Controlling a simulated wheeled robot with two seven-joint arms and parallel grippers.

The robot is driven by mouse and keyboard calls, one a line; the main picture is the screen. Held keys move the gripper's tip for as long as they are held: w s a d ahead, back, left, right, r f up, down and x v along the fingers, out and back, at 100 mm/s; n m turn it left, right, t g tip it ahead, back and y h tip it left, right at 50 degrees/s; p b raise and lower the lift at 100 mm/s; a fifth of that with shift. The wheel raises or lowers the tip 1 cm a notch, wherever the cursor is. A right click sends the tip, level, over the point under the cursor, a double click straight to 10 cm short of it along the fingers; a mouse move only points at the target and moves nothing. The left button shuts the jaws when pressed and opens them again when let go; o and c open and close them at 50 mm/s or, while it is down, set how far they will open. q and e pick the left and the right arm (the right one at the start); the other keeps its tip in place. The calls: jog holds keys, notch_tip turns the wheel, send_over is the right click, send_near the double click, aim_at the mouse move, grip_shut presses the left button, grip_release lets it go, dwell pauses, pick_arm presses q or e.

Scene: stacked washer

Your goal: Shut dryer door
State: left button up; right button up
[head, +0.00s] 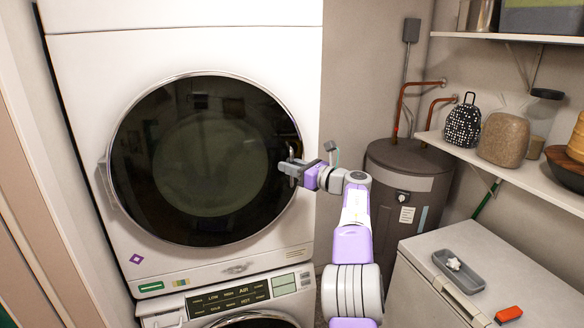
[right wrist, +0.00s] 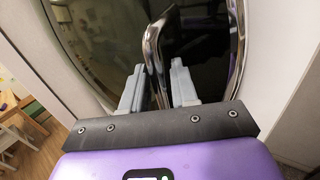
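The dryer door (head: 150,130) is a large round dark-glass door with a chrome rim on the front of the upper white machine (head: 200,48). It lies flush or nearly flush with the front; I cannot tell whether it is latched. Its curved chrome handle (right wrist: 152,55) is at the door's right side. My right gripper (head: 290,167) is at this handle. In the right wrist view its two grey fingers stand apart on either side of the handle bar, with a visible gap beside the right finger. My left gripper is out of view.
A dark water heater (head: 402,190) with copper pipes stands to the right. A white chest (head: 500,270) with a grey tray (head: 470,278) and an orange item (head: 508,314) is at lower right. Shelves (head: 530,180) hold several vessels. A wall closes off the left.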

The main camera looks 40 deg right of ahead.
jog(key=shift+w+d+f, duration=0.1)
jog(key=shift+d+f, duration=0.05)
jog(key=shift+f, duration=0.55)
jog(key=shift+s+d+b, duration=0.15)
jog(key=shift+s+b, duration=0.2)
jog(key=b+v, duration=0.2)
jog(key=v, duration=0.5)
jog(key=shift+r, duration=0.4)
